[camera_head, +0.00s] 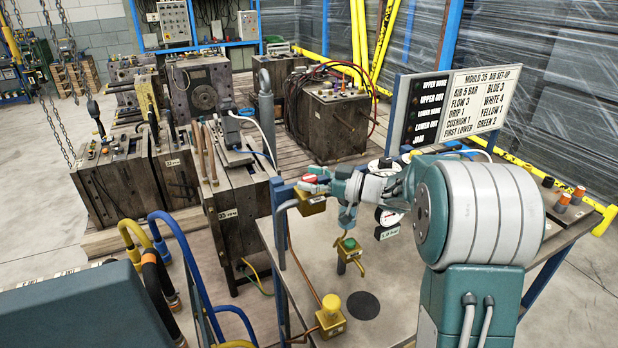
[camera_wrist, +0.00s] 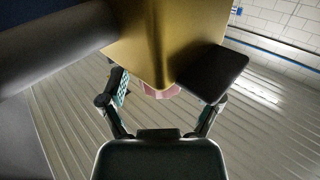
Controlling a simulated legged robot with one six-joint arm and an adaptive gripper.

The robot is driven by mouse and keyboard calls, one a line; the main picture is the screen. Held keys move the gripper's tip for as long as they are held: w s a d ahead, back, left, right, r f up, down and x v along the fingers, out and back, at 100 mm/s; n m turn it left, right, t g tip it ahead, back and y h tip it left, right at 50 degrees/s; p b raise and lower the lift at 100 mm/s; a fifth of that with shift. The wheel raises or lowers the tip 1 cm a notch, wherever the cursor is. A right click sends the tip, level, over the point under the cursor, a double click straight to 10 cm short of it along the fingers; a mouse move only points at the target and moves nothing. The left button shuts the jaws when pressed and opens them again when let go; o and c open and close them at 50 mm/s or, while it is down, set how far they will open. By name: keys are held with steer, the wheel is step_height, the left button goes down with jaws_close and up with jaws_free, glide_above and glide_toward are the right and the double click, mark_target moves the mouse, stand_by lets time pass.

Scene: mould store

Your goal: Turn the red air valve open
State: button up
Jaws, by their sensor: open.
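The red air valve handle (camera_head: 309,179) shows as a small red and white part above a brass block (camera_head: 311,204), by the blue post at the table's left edge. My gripper (camera_head: 325,186) is right beside it and partly hides it. In the wrist view the brass block (camera_wrist: 158,38) fills the top. A pinkish-red part (camera_wrist: 160,91) shows below it, between the spread fingers of my gripper (camera_wrist: 165,100). The gripper is open. A dark pad lies near the right finger. Whether a finger touches the handle I cannot tell.
The table (camera_head: 400,316) carries a green-topped valve (camera_head: 348,246), a yellow-knobbed box (camera_head: 331,313) and a black disc (camera_head: 363,306). Gauges hang behind my arm. A set-up sign (camera_head: 462,102) stands at the back. Mould blocks (camera_head: 236,215) and blue hoses (camera_head: 185,255) are at left.

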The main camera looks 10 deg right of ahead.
steer(key=shift+d, duration=0.1)
steer(key=v, duration=1.1)
steer(key=shift+s+d, duration=0.2)
steer(key=shift+d, duration=0.15)
steer(key=shift+f, duration=0.15)
